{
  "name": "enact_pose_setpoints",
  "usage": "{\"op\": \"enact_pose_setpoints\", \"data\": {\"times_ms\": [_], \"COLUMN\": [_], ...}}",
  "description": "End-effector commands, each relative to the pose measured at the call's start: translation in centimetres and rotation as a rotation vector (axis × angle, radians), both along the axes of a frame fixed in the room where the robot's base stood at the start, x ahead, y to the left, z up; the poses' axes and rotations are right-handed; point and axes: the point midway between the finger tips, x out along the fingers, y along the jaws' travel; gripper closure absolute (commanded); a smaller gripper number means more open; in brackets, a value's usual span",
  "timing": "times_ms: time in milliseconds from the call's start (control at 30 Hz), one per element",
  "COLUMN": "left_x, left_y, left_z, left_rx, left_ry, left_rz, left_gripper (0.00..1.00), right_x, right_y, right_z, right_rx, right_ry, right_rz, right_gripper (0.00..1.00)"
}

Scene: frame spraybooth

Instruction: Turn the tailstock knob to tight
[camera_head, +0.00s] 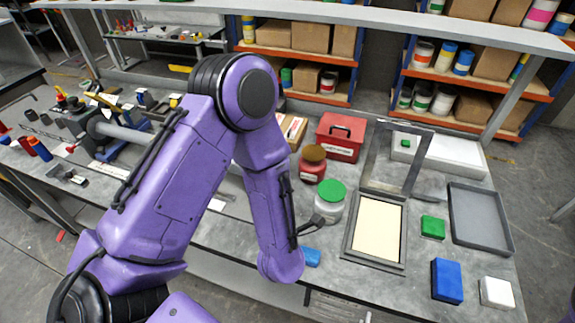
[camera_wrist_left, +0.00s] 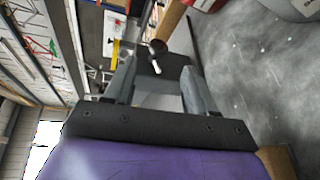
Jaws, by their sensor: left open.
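In the left wrist view, my left gripper (camera_wrist_left: 159,70) is open, with its two grey fingers apart. A small dark knob with a pale stem (camera_wrist_left: 157,47) shows between and just beyond the fingertips, in front of a dark block (camera_wrist_left: 168,66). No contact between fingers and knob is visible. In the head view, a lathe-like machine with a grey cylinder (camera_head: 122,132) lies on the bench at left. My purple left arm covers its right part, and the tailstock knob cannot be made out there. My left gripper is hidden behind the arm in that view. My right gripper is not in view.
Right of my arm stand a green-lidded jar (camera_head: 330,203), a brown-lidded jar (camera_head: 312,165), a red box (camera_head: 341,137) and a framed cream panel (camera_head: 378,228). Blue and red bottles (camera_head: 40,149) stand at left. Shelves line the back.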

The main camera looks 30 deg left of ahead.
Motion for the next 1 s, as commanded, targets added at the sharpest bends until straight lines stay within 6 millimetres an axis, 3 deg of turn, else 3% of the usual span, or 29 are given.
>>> {"op": "enact_pose_setpoints", "data": {"times_ms": [400,600,800,833,1000], "left_x": [7.1,8.3,8.3,8.3,8.3], "left_y": [4.1,5.1,5.2,5.2,5.2], "left_z": [-1.3,-1.9,-1.9,-1.9,-1.9], "left_rx": [0.001,0.001,0.001,0.001,0.001], "left_ry": [0.002,0.001,0.002,0.002,0.002], "left_rz": [-0.012,-0.011,-0.01,-0.01,-0.01], "left_gripper": [0.45,0.45,0.45,0.48,0.98], "right_x": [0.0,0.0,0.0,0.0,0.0], "right_y": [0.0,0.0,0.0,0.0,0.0], "right_z": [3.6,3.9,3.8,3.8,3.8], "right_rx": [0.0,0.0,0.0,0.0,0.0], "right_ry": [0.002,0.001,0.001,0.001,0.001], "right_rz": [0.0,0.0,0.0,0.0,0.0], "right_gripper": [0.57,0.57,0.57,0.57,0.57]}}
